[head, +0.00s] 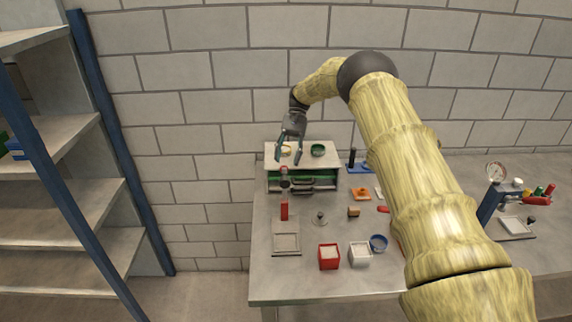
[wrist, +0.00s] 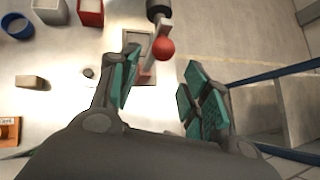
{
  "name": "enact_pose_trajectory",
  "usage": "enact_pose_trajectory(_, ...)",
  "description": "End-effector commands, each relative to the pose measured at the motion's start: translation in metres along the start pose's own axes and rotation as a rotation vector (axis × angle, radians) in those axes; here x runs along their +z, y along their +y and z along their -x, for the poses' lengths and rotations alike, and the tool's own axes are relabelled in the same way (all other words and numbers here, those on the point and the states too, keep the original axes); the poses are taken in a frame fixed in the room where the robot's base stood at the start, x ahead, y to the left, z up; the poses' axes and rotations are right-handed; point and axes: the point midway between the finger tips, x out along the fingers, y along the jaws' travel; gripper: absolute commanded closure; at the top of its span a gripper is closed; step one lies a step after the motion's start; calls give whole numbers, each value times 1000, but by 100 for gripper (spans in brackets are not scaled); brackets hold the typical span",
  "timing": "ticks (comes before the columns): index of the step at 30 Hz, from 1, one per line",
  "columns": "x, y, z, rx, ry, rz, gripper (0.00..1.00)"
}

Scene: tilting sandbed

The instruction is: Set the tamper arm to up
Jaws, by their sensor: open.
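What looks like the tamper arm shows in the wrist view as a pale bar with a red ball (wrist: 163,48) and a black cylinder (wrist: 157,9) at its far end. The ball lies in line with the gap between my fingers, just past the tips. My gripper (head: 288,159) is open and empty; both fingers show in the wrist view (wrist: 160,76). A red upright piece (head: 284,210) stands in front, and a flat square sand tray (head: 286,252) lies nearer.
Shelving (head: 62,250) is at the left.

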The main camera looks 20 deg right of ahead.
Motion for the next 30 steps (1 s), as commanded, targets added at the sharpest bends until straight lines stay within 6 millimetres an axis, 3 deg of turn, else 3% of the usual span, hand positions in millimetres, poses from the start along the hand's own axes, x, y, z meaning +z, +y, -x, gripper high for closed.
enact_pose_trajectory(3, -1, 0, 16, -1, 3, 0, 53)
enact_pose_trajectory(12, -1, 0, 37, 0, 1, 1, 53)
enact_pose_trajectory(30, 0, 0, 39, 1, 0, 0, 53)
